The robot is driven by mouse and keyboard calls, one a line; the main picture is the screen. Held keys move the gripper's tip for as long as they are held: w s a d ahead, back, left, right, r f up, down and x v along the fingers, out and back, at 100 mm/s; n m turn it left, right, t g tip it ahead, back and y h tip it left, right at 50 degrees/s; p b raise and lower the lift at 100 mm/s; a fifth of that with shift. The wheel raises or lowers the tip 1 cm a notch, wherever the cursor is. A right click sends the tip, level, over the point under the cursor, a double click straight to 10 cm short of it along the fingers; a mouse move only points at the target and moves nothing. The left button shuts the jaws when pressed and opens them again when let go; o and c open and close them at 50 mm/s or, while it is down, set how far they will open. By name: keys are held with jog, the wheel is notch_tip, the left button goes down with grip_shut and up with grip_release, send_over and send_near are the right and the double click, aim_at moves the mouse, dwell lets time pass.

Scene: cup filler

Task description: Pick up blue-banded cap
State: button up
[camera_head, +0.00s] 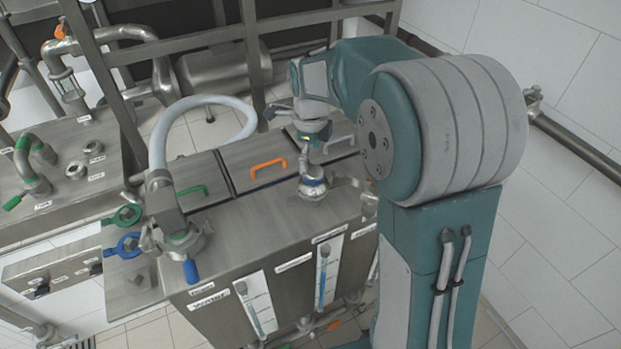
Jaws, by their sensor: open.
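The cap with a blue band (313,182) sits on a round metal fitting on top of the steel tank (255,215), right of the picture's middle. My arm comes in from the right and hides part of the tank's right end.
An orange handle (268,167) and a green handle (192,190) stand on the tank's lids. A grey hose (205,100) loops to a blue-handled fitting (182,240) at the left. Steel frame bars (250,50) stand behind. A bench with valves (65,180) is at far left.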

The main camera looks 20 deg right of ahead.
aim_at(313, 170)
jog(key=f, duration=0.2)
jog(key=d+f, duration=0.1)
jog(key=f, duration=0.2)
jog(key=shift+d+f, duration=0.1)
jog(key=shift+d, duration=0.1)
jog(key=shift+a, duration=0.4)
jog(key=shift+c, duration=1.3)
jog(key=shift+s+a, duration=0.1)
jog(key=shift+a, duration=0.1)
jog(key=c, duration=1)
jog(key=shift+d, duration=0.2)
